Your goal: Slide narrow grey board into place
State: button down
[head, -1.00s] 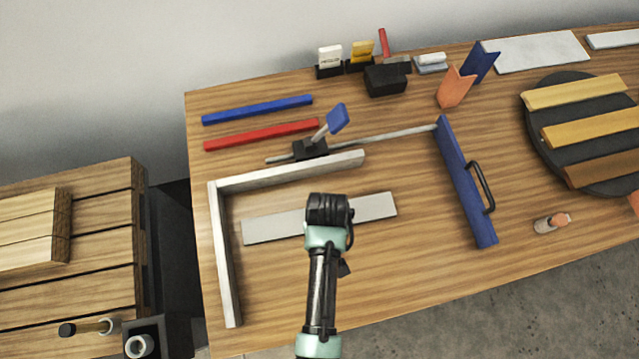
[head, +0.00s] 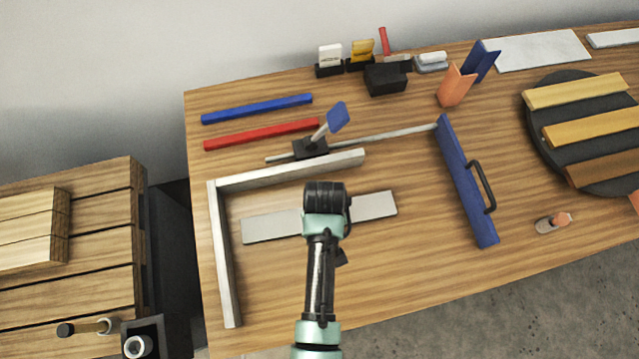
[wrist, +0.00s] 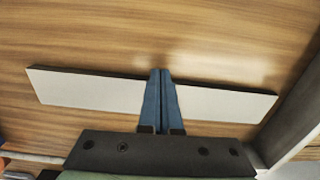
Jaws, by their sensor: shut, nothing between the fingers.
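The narrow grey board (head: 270,226) lies flat on the table, inside the corner of an L-shaped pale fence (head: 293,172). A gap of bare table separates it from the fence's back rail and left rail (head: 226,265). My gripper is over the middle of the board in the head view, where my wrist hides its fingers. In the wrist view the blue fingers (wrist: 161,74) are together and empty, crossing the board (wrist: 85,88) with tips just past its long edge. I cannot tell whether they touch it.
A clamp bar with a blue handle (head: 337,117) runs behind the fence. A blue bar with a black handle (head: 466,180) stands to the right. Red (head: 262,134) and blue (head: 257,109) strips lie at the back left. Table between the board and the blue bar is clear.

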jog(key=shift+w+a+b, duration=0.4)
jog(key=shift+w+b, duration=0.1)
jog(key=shift+w, duration=0.7)
jog(key=shift+w+a+b, duration=0.35)
jog(key=shift+w+b, duration=0.1)
jog(key=shift+w, duration=0.7)
jog(key=shift+w+a+b, duration=0.4)
jog(key=shift+w+b, duration=0.1)
jog(key=shift+w, duration=0.7)
jog(key=shift+s+d+r+p, duration=0.1)
jog(key=shift+s+d+p, duration=0.1)
jog(key=shift+s+p, duration=0.35)
jog(key=shift+s+d+p, duration=0.15)
jog(key=shift+s+p, duration=0.25)
jog(key=shift+p, duration=0.1)
notch_tip(320, 180, up, 6)
jog(key=p, duration=0.6)
